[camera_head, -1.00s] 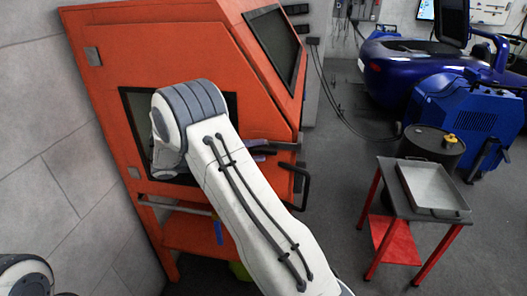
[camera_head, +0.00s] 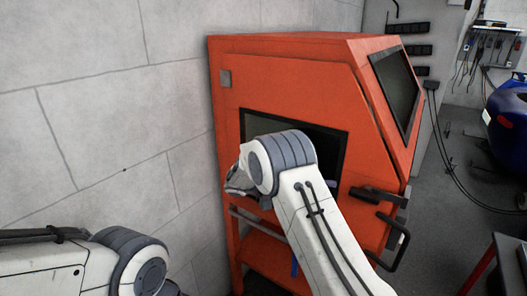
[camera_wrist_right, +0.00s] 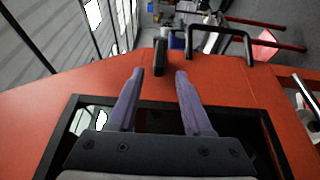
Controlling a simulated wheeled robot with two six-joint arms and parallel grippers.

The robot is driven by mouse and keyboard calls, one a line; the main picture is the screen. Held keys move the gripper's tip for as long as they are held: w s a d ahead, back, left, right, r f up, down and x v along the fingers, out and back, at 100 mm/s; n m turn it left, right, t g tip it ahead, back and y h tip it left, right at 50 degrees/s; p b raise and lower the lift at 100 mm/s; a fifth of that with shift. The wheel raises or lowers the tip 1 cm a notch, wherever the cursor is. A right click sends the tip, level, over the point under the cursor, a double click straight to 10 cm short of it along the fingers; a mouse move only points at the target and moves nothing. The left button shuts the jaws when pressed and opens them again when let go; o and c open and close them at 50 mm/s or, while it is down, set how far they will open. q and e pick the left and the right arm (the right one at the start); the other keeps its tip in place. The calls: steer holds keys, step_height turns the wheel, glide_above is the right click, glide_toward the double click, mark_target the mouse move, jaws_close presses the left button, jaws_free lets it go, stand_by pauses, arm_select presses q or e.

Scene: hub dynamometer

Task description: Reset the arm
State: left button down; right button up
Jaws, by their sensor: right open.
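My right arm (camera_head: 325,225) reaches up from the bottom right in the head view, bent in front of the orange cabinet (camera_head: 290,75). Its gripper is mostly hidden behind the arm there.
The cabinet has a dark bar handle (camera_head: 397,247) at its right side and a slanted dark screen (camera_head: 397,85). A grey block wall (camera_head: 110,100) stands close on the left. Grey floor (camera_head: 450,215) is open to the right. A blue vehicle (camera_head: 510,125) is at the right edge.

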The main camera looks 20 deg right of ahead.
steer(key=s+a+n+t+y+p, duration=0.4)
steer(key=s+a+n+t+y, duration=0.4)
steer(key=s+a, duration=1.7)
steer(key=n+y, duration=0.4)
steer(key=y, duration=0.5)
steer(key=shift+s+f+n, duration=0.25)
steer(key=shift+s+n, duration=0.15)
steer(key=shift+a, duration=0.1)
